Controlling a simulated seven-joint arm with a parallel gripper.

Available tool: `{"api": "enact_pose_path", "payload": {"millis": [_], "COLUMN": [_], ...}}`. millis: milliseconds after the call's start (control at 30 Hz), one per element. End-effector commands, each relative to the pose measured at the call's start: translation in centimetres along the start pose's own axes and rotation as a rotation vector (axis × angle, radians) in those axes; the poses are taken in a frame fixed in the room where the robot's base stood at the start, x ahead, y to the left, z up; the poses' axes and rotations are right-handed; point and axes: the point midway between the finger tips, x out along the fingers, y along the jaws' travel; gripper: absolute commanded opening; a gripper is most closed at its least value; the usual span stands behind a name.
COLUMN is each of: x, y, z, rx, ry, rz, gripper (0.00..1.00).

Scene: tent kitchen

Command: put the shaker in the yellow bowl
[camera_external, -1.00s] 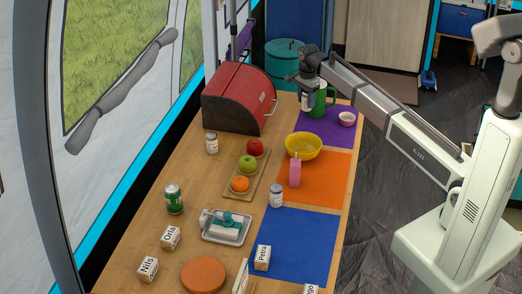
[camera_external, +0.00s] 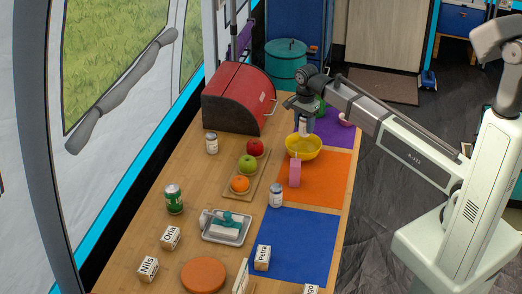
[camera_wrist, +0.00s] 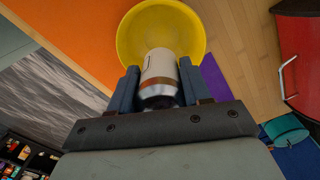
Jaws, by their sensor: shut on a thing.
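The shaker (camera_external: 303,127), a small white cylinder with a metallic end, is held in my gripper (camera_external: 303,116). In the wrist view the shaker (camera_wrist: 159,70) sits between the two dark fingers of my gripper (camera_wrist: 157,88), which are shut on it. The yellow bowl (camera_external: 303,148) stands on the table where the orange and purple mats meet. The shaker is over the bowl's far side in the external view. The bowl also shows in the wrist view (camera_wrist: 128,40), beyond the shaker. The height between shaker and bowl is hard to tell.
A pink carton (camera_external: 295,174) stands just in front of the bowl. A green mug (camera_external: 320,107) and a small pink-white bowl (camera_external: 346,119) are behind it. A red bread box (camera_external: 238,98) and a fruit board (camera_external: 237,193) are to the left. A similar shaker (camera_external: 276,195) stands nearer.

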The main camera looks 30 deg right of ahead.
Motion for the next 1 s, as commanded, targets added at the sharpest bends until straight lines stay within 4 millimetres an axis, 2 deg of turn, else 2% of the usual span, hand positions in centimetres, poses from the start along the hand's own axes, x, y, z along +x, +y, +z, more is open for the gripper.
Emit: {"api": "enact_pose_path", "payload": {"millis": [300, 567, 800, 1000], "x": [4.5, 6.1, 8.8, 9.2], "y": [0.0, -0.1, -0.1, -0.1], "z": [0.0, 0.0, 0.0, 0.0], "rx": [0.001, 0.001, 0.001, 0.001], "ry": [0.0, 0.0, 0.0, 0.0], "rz": [0.001, 0.0, 0.001, -0.001], "gripper": [0.15, 0.15, 0.15, 0.15]}}
